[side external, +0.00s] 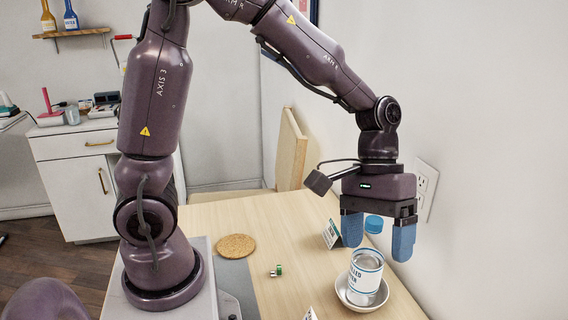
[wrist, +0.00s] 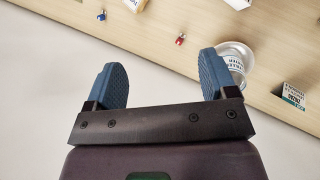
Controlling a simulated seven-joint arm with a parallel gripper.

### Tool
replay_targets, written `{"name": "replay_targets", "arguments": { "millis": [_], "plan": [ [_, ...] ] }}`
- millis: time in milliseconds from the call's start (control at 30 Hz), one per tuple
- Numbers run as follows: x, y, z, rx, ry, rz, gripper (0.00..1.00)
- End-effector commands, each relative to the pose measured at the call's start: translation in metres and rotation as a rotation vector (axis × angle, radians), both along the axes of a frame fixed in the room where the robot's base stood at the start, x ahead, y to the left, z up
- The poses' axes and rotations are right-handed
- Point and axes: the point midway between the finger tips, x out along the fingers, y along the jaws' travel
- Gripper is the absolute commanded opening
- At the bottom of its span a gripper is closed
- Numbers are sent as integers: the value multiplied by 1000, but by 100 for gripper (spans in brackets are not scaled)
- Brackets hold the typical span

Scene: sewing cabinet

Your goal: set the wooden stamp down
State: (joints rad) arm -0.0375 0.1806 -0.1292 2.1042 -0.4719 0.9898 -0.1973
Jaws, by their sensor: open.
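My gripper (side external: 377,246) is open, its two blue fingers spread apart and pointing down above the right part of the table. In the wrist view the gap between the fingers (wrist: 163,85) looks empty. I cannot make out a wooden stamp in either view. The container also shows in the wrist view (wrist: 234,66), partly behind a finger.
The light wooden table (side external: 300,225) also holds a round cork mat (side external: 235,246), a small green-and-white item (side external: 277,271) and a standing card (side external: 332,234). Small red (wrist: 180,39) and blue (wrist: 101,15) items show in the wrist view.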

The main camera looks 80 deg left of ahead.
Motion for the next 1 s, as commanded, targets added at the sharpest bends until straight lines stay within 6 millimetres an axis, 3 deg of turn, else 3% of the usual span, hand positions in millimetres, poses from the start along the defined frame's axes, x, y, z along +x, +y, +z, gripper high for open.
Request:
{"name": "replay_targets", "arguments": {
  "millis": [33,200,400,633,1000],
  "plan": [
    [-10,10,19,45,-82,-36,78],
    [-45,43,62,198,-314,-144,78],
    [-86,75,91,363,-538,-238,78],
    [-108,92,101,461,-659,-287,78],
    [-110,94,102,471,-668,-292,78]
  ]
}}
